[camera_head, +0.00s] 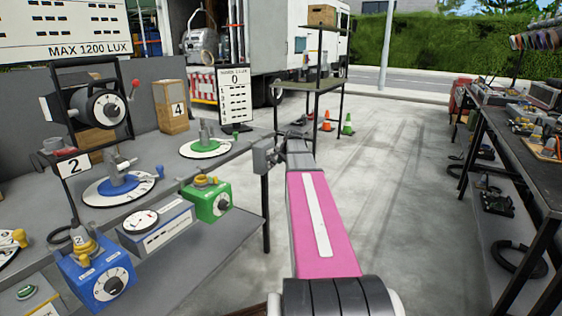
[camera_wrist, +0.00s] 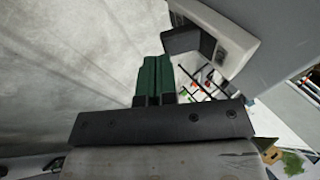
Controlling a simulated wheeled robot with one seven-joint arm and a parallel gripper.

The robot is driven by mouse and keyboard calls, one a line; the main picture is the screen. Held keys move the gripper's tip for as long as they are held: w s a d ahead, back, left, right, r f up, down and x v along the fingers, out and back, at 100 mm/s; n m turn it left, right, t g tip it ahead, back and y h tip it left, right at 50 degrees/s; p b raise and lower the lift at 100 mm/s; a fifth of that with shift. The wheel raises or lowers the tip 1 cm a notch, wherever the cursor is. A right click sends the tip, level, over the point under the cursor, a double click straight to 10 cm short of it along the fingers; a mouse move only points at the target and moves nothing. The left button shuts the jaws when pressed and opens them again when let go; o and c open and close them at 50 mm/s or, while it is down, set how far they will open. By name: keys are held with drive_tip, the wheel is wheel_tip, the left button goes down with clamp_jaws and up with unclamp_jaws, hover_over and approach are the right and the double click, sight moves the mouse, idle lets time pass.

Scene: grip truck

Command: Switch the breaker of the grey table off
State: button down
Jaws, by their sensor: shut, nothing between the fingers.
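The grey table (camera_head: 232,238) runs along the left of the head view and carries dials and control boxes. I cannot tell which part is its breaker. A blue box (camera_head: 97,270) and a green box (camera_head: 210,203), each with a round knob on its front, sit along its near side. My gripper is at the far end of my pink arm, by the table's right edge, its fingers unclear there. In the wrist view my gripper (camera_wrist: 153,66) shows two green fingers shut together with nothing between them. A dark grey block on a pale panel (camera_wrist: 228,32) lies just beyond the fingertips.
A gauge box (camera_head: 155,228) and blue and green dial plates (camera_head: 207,148) stand on the table. A dark shelf (camera_head: 310,85) stands behind my arm. A dark workbench (camera_head: 525,140) with tools lines the right. The concrete floor between is mostly clear, with cones at the back.

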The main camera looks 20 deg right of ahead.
drive_tip(key=shift+w+a+r, duration=0.1)
drive_tip(key=shift+w, duration=0.05)
drive_tip(key=d+v, duration=0.1)
drive_tip(key=v, duration=1.2)
drive_tip(key=shift+r, duration=0.2)
drive_tip(key=shift+f, duration=0.1)
idle(0.5)
drive_tip(key=s+a+f+n+g, duration=0.25)
drive_tip(key=s+a+f, duration=0.25)
drive_tip(key=a+f, duration=0.35)
drive_tip(key=s+a+f+n+g, duration=0.2)
drive_tip(key=s+a+f+n, duration=0.15)
drive_tip(key=a+f, duration=0.55)
drive_tip(key=s+a+f+n+g, duration=0.1)
drive_tip(key=s+a+f+n, duration=0.2)
drive_tip(key=s+f, duration=0.3)
drive_tip(key=s+a+f+n+g+h, duration=0.1)
drive_tip(key=s+a+f+n+g, duration=0.1)
drive_tip(key=s+a+f, duration=0.4)
drive_tip(key=s+f+n, duration=0.1)
drive_tip(key=s, duration=0.2)
drive_tip(key=shift+a, duration=0.3)
